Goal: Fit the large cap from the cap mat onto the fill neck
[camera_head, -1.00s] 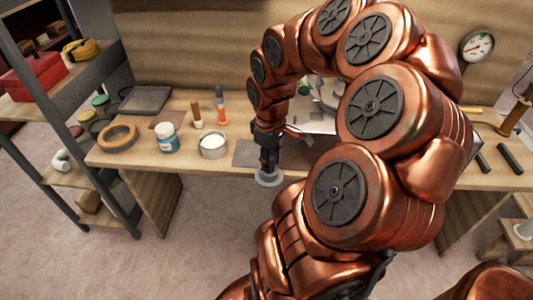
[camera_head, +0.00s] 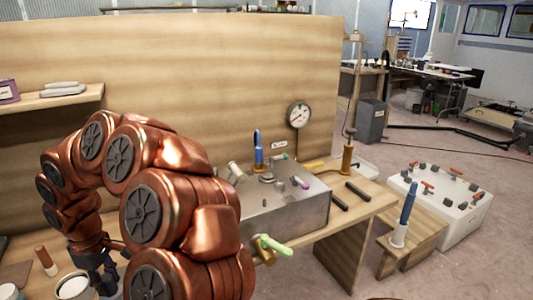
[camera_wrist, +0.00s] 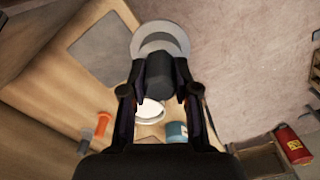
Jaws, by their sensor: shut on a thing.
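My gripper (camera_wrist: 160,82) is shut on the dark knob (camera_wrist: 159,70) of the large cap, a pale grey disc (camera_wrist: 178,33) in the wrist view. The cap hangs over the floor past the bench edge, clear of the bench. In the head view my gripper (camera_head: 97,268) is at the lower left, and the cap is not clearly visible there. The dark grey cap mat (camera_wrist: 105,48) lies on the bench beside the gripper and looks bare. A metal tank (camera_head: 290,212) on the bench bears several fittings; I cannot tell for sure which is the fill neck.
A white-topped tub (camera_head: 73,287) and an orange-brown bottle (camera_head: 46,261) stand near my gripper. A green-handled valve (camera_head: 276,246) sticks out at the tank's front. Two dark bars (camera_head: 345,196) lie right of it. A red extinguisher (camera_wrist: 293,145) is by the shelf.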

